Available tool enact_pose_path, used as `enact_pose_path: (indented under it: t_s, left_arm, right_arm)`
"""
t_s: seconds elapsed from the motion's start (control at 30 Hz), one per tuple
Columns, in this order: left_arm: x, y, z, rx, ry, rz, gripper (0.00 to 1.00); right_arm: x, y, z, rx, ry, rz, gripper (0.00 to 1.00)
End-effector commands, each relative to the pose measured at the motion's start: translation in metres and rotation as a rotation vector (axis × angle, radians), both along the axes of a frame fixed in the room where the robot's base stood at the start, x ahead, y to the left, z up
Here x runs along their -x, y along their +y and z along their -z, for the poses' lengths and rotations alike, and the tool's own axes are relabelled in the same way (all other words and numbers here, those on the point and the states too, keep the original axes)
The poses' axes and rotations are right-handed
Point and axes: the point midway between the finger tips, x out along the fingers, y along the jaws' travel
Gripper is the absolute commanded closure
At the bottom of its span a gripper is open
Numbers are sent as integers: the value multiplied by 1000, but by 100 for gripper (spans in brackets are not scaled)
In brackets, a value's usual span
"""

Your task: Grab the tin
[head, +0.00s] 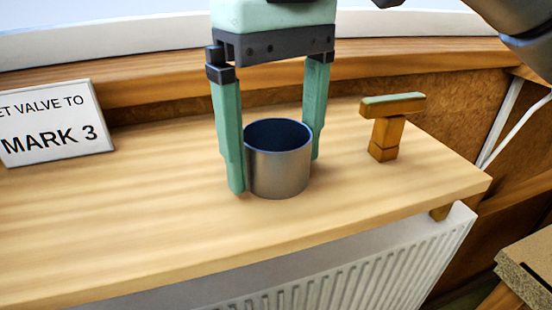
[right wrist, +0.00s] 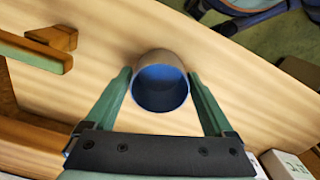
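The tin (head: 278,172) is a grey metal cylinder, open at the top with a dark blue inside. It stands upright on the wooden shelf (head: 150,220). My right gripper (head: 276,150) reaches down over it, with one green finger on each side of the tin. The fingers are spread wide and sit very close to the wall; contact is not clear. In the right wrist view the tin (right wrist: 161,62) lies between the fingertips of the right gripper (right wrist: 160,75). My left gripper is not in view.
A wooden T-shaped piece (head: 386,135) with a green top stands to the right of the tin. A sign (head: 55,122) reading "MARK 3" stands at the left. A white radiator (head: 340,280) is below the shelf's front edge. The shelf between sign and tin is clear.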

Motion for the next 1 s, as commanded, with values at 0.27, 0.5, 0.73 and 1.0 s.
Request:
enact_pose_path:
  t_s: [0.27,0.5,0.73,1.0]
  left_arm:
    - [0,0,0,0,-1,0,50]
    - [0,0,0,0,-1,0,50]
    - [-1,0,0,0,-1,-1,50]
    - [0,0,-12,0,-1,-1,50]
  right_arm:
    - [0,0,0,0,0,0,45]
    - [0,0,0,0,0,0,72]
    - [0,0,0,0,0,0,82]
    - [0,0,-25,-3,-2,2,82]
